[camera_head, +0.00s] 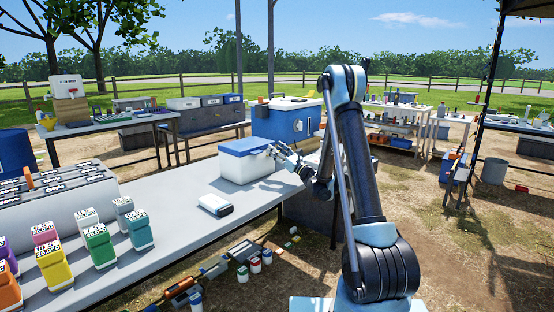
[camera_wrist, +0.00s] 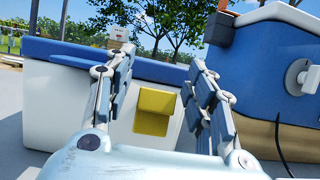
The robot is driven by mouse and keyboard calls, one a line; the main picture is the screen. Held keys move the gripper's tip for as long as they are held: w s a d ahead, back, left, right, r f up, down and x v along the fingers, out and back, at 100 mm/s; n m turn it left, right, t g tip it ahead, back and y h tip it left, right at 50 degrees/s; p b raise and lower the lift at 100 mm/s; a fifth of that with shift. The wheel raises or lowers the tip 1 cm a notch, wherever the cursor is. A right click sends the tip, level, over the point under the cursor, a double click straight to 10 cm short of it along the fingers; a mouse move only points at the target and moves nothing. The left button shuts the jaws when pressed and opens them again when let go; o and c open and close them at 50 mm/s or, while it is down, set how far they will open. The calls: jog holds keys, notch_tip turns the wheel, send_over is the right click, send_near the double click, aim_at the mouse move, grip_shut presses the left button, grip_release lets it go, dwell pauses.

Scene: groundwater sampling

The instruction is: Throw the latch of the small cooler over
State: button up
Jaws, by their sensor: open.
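The small cooler, a white box (camera_head: 243,170) with a blue lid (camera_head: 246,146), stands at the far end of the long table. In the wrist view its white wall (camera_wrist: 72,110) and blue lid (camera_wrist: 75,55) fill the left and middle. A yellow latch (camera_wrist: 154,111) is on that wall, just below the lid, and appears between my fingers. My gripper (camera_head: 278,152) is at the cooler's right side. In the wrist view my gripper (camera_wrist: 163,70) is open and empty, with one finger either side of the latch. I cannot tell whether a finger touches the cooler.
A larger blue cooler (camera_head: 301,125) stands close behind; its blue wall (camera_wrist: 275,75) is right of my fingers in the wrist view. Several coloured bottles stand at the near left.

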jog(key=shift+r, duration=2.8)
